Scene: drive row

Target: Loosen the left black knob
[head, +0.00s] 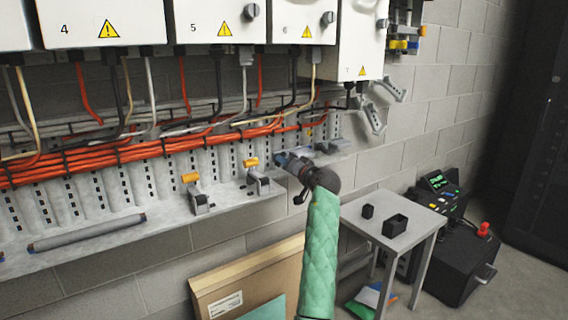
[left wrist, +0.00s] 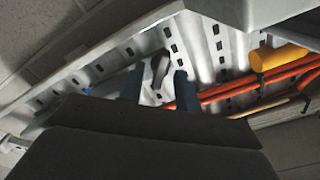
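My left gripper (head: 284,160), on the green-sleeved arm, is at the slotted metal tray near the right end of the ledge. In the left wrist view its two dark fingers (left wrist: 159,85) stand apart. A small dark knob-like piece (left wrist: 160,66) shows between them against the slotted metal. I see gaps beside it, and cannot tell whether it is the left black knob. Two grey brackets with dark fronts stand on the ledge, a left one (head: 199,199) and a right one (head: 259,183) just left of the gripper. My right gripper is not in view.
White cabinets (head: 205,18) with dark knobs hang above. Orange cables (head: 90,155) run along the tray. Yellow cylinders (head: 190,178) sit by the brackets. A grey bar (head: 88,232) lies on the ledge. A small table (head: 420,222) with black boxes stands right; cardboard (head: 245,277) leans below.

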